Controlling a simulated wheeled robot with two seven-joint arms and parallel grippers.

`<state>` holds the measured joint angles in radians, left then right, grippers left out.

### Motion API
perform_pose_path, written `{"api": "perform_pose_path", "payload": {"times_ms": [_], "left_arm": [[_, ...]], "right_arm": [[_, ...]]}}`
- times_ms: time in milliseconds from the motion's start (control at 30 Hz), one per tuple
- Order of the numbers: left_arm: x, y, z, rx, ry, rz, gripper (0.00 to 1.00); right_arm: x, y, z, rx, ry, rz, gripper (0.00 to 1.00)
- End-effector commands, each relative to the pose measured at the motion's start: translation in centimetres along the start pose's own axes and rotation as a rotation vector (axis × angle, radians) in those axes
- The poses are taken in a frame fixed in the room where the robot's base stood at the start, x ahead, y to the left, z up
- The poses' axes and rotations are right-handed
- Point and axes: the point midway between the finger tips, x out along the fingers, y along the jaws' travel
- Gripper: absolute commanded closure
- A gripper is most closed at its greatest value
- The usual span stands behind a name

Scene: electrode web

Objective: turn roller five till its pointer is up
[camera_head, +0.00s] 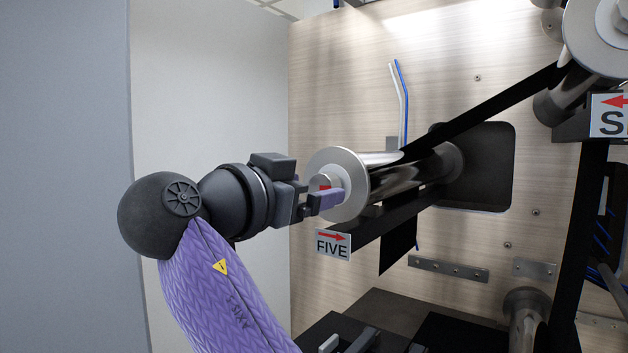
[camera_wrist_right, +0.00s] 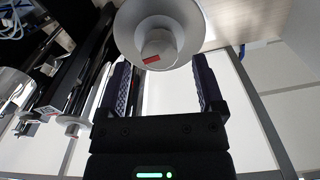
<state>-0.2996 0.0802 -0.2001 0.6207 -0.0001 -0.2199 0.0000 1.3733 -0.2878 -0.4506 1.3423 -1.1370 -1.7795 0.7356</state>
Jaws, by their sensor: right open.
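Roller five (camera_head: 352,190) is a shiny metal roller with a pale end disc and a small hub, above a sign (camera_head: 333,245) reading FIVE with a red arrow pointing right. Its red pointer mark (camera_head: 325,187) is partly hidden by my gripper. In the right wrist view the hub (camera_wrist_right: 157,45) carries the red mark (camera_wrist_right: 151,59) on its near side. My right gripper (camera_head: 326,198) is open at the hub. In the wrist view its two fingers stand either side of the hub's line, with visible gaps.
A black web (camera_head: 490,108) runs from roller five up to a larger roller (camera_head: 597,35) at upper right, beside a partly cut-off sign (camera_head: 611,116). A wood-grain panel (camera_head: 340,80) stands behind. Dark machine parts (camera_head: 345,335) lie below. Free room lies left of the panel.

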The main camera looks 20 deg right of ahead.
Motion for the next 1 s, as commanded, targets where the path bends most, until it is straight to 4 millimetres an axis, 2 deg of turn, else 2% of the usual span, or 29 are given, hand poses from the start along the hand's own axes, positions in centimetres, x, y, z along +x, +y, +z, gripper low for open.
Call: {"api": "perform_pose_path", "payload": {"times_ms": [33, 133, 367, 467, 700, 800, 1000], "left_arm": [[-0.68, -0.02, -0.06, 0.0, 0.0, 0.0, 0.41], [-0.88, -0.01, -0.08, 0.0, 0.0, 0.0, 0.41], [-0.77, -0.02, -0.06, 0.0, 0.0, 0.0, 0.41], [-0.77, -0.02, -0.05, 0.0, -0.001, 0.0, 0.41], [-0.77, -0.01, -0.03, 0.0, -0.001, 0.0, 0.41], [-0.77, -0.01, -0.02, 0.0, -0.001, 0.0, 0.41], [-0.74, 0.0, -0.01, 0.0, -0.001, 0.0, 0.41]], "right_arm": [[0.67, -0.03, -0.32, -0.002, 0.0, 0.003, 0.14], [1.44, -0.03, -0.15, -0.002, -0.001, 0.001, 0.14], [1.6, -0.01, 0.07, -0.002, -0.001, -0.001, 0.14], [1.59, -0.01, 0.07, -0.002, -0.001, 0.0, 0.3], [1.57, -0.02, 0.06, -0.002, -0.001, 0.0, 0.81], [1.56, -0.02, 0.06, -0.002, -0.001, -0.001, 1.0], [1.55, -0.03, 0.07, -0.013, -0.001, -0.001, 1.0]]}}
